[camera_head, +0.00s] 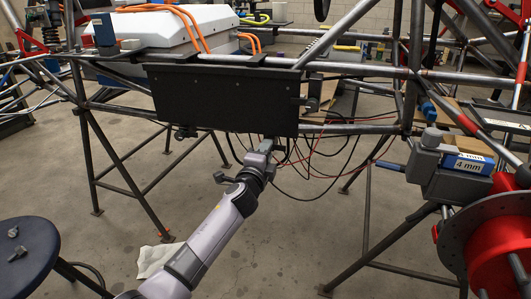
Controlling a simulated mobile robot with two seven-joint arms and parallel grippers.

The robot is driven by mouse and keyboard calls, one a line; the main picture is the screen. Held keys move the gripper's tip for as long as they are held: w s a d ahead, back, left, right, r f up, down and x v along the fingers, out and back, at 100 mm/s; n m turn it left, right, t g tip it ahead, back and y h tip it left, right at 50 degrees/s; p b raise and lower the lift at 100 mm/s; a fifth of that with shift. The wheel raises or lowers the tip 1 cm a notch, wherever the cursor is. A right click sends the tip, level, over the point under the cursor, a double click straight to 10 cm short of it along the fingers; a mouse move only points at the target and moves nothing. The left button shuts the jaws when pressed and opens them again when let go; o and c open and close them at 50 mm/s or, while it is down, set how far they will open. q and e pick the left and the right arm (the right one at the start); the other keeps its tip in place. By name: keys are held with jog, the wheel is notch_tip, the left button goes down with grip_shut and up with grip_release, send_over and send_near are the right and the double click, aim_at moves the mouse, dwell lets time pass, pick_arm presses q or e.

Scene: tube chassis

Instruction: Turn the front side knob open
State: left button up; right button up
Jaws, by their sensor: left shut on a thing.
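A black panel (220,98) hangs on the tube chassis in the middle of the view. My left arm comes up from the bottom left, and my left gripper (267,147) is at the panel's lower edge, right of its middle. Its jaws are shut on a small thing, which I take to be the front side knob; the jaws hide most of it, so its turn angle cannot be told. A similar dark knob (185,132) sits under the panel's lower left part. My right gripper is not in view.
Loose black and red cables (310,160) hang just right of my left gripper. Chassis tubes and stand legs (115,165) surround the panel. A round dark stool (28,252) is at lower left, a grey vise (435,165) and red hub (490,250) at right. The floor below is mostly clear.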

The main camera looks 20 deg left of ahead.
pick_arm(q)
jog(key=shift+f, duration=0.1)
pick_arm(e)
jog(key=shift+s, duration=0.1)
pick_arm(q)
jog(key=o, duration=1.1)
jog(key=shift+c, duration=0.2)
jog(key=s+p, duration=0.2)
jog(key=s, duration=0.5)
jog(key=shift+p, duration=0.4)
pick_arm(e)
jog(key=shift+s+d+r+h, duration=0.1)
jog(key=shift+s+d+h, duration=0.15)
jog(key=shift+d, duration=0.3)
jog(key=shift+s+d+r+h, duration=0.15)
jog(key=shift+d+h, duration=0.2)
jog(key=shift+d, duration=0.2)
pick_arm(q)
jog(key=shift+s, duration=0.1)
